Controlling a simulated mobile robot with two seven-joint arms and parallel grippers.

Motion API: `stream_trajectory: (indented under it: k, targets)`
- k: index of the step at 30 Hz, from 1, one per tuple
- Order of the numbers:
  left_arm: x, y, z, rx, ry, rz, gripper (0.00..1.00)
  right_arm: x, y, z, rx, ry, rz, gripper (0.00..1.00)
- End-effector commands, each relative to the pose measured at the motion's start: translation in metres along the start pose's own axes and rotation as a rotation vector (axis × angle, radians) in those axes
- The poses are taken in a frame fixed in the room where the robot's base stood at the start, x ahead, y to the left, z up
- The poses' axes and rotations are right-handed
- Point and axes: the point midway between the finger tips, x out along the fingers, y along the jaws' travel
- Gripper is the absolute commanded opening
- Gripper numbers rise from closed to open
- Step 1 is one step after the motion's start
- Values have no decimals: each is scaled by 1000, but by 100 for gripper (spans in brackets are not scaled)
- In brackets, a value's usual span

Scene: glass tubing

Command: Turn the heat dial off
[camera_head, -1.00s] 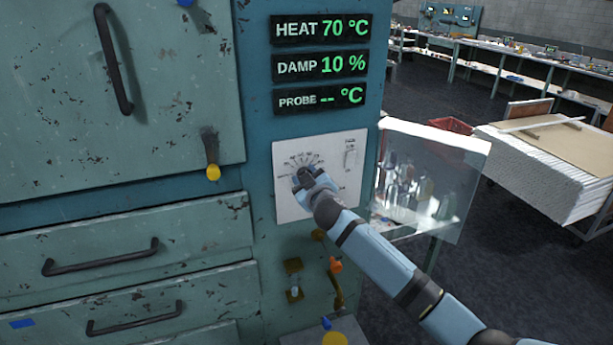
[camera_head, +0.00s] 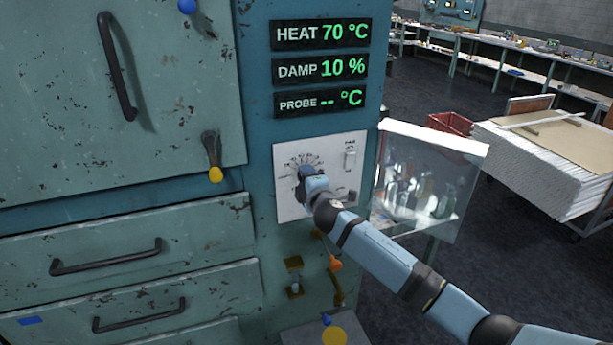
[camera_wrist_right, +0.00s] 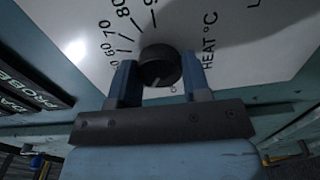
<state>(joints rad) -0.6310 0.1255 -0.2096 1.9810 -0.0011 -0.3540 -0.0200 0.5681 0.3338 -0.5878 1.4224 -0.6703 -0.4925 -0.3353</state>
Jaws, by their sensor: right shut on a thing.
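The heat dial (camera_wrist_right: 160,66) is a round black knob on a white panel (camera_head: 345,195), with a ring of printed temperature numbers and "HEAT °C" lettering. My right gripper (camera_wrist_right: 158,84) is shut on the dial, one blue finger on each side of it in the right wrist view. In the head view my right gripper (camera_head: 306,180) covers most of the dial. The heat display (camera_head: 320,33) above reads 70 °C. My left gripper is in neither view.
A damp display (camera_head: 322,68) reads 10 % and a probe display (camera_head: 322,99) shows dashes. A switch (camera_head: 350,160) sits right of the dial. Valves with orange and blue handles (camera_head: 335,263) are below.

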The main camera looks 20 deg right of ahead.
Motion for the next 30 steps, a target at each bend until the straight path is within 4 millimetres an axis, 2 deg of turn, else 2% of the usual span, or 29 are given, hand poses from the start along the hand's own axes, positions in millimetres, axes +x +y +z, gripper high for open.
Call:
stream_trajectory:
  k: [15, 24, 30]
  targets:
    - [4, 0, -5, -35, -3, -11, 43, 0, 0, 0, -471, 1, 2, 20]
    - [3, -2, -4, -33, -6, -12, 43, 0, -1, 0, -650, 0, 1, 20]
    - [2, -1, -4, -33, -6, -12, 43, 0, -1, 0, -710, 0, 1, 20]
